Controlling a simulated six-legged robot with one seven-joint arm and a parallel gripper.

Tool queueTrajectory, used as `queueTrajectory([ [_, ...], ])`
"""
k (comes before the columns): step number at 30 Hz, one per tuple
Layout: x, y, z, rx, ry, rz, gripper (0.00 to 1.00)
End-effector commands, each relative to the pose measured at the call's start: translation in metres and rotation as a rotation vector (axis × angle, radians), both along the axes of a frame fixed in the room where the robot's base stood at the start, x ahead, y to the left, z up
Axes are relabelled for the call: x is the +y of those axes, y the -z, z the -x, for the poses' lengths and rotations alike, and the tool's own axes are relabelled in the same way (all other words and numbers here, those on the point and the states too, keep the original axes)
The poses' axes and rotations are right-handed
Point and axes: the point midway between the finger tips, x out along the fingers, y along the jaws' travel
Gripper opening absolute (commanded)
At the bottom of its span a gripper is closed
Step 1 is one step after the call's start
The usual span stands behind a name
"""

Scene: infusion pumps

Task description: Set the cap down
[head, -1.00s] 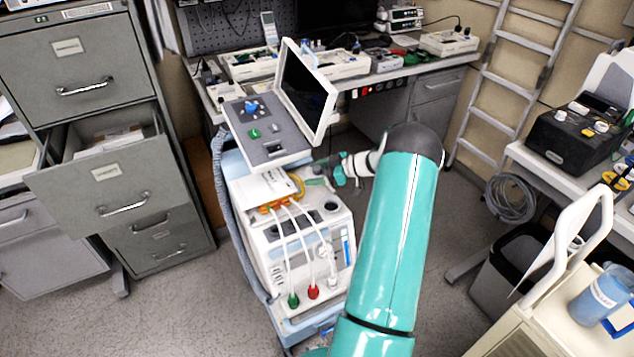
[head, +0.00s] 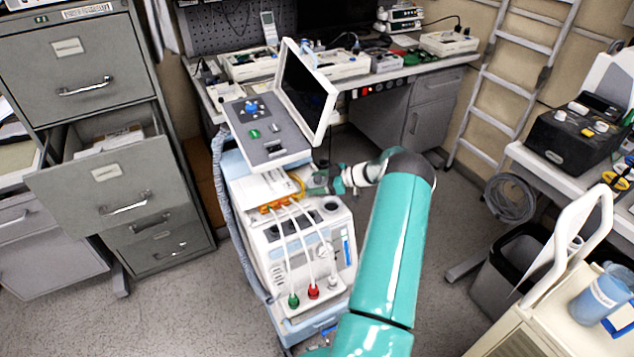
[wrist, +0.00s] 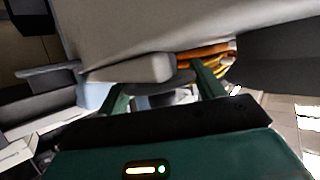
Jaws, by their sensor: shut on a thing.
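My gripper (head: 313,183) is at the right side of the white pump machine (head: 300,250), just below its tilted console (head: 266,133). In the wrist view my gripper (wrist: 162,88) has its two green fingers spread around a dark, rounded piece, which looks like the cap (wrist: 168,88). A light grey slab edge hides part of it. In the head view the cap cannot be made out. I cannot tell whether it touches the surface under it.
A yellow-orange cable bundle (wrist: 208,56) lies close to the fingers. The console and its screen (head: 305,92) overhang the gripper. White hoses (head: 300,235) run down the machine's front. An open drawer (head: 105,180) is at the left, a bin (head: 510,268) at the right.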

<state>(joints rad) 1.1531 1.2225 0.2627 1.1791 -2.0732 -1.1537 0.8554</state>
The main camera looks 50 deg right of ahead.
Motion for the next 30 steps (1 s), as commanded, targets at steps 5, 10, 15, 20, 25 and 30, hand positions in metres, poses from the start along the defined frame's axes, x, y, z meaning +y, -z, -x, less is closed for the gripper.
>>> queueTrajectory([
  [5,0.000,0.000,0.000,0.000,0.000,0.000,0.89],
  [10,0.000,0.000,0.000,-0.001,0.000,-0.001,0.89],
  [15,-0.002,-0.005,0.002,-0.002,0.001,0.001,0.89],
  [20,-0.014,-0.014,0.020,0.000,0.002,0.002,0.89],
  [25,-0.032,-0.028,0.050,-0.001,0.001,0.003,0.89],
  [30,-0.048,-0.041,0.076,-0.001,0.001,0.001,0.89],
])
